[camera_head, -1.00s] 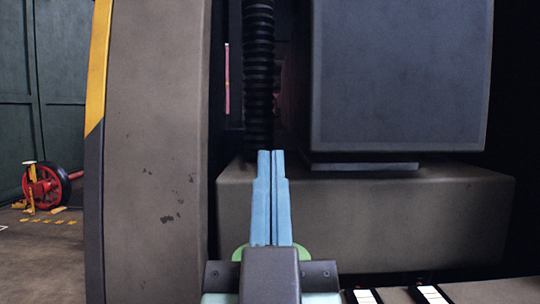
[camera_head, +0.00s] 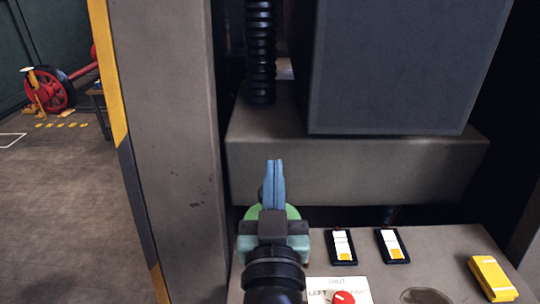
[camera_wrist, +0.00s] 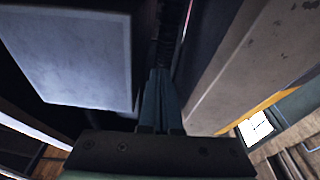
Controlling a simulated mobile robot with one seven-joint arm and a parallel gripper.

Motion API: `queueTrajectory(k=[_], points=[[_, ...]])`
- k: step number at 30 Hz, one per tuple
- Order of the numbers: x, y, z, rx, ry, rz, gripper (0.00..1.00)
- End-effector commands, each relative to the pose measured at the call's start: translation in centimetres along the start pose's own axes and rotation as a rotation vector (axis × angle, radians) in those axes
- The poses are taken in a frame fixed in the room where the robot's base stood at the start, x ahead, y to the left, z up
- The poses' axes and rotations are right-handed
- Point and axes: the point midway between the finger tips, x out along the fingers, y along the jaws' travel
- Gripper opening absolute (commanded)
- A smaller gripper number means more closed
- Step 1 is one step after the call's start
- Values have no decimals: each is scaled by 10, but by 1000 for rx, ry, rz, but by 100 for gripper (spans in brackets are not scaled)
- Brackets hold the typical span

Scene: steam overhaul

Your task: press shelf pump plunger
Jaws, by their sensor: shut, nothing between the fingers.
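My gripper (camera_head: 274,165) is shut and empty, its two blue fingers side by side and pointing up and away in the head view. The fingers stand in front of a grey-brown horizontal block (camera_head: 370,172); I cannot tell whether they touch it. The fingers also show in the wrist view (camera_wrist: 160,78), near a large grey box. I cannot make out a shelf pump or its plunger in either view.
A grey box (camera_head: 390,70), black corrugated hose (camera_head: 260,50) and tall left post (camera_head: 170,130) crowd my gripper. Open floor lies left.

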Motion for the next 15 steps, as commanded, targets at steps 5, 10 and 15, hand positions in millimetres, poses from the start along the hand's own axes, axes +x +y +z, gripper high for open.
queueTrajectory(k=[5, 10, 15], points=[[0, 0, -10, -1, -88, -2, 0], [-5, -1, -10, 0, -166, -5, 0], [-14, -2, -10, 2, -245, -7, 0]])
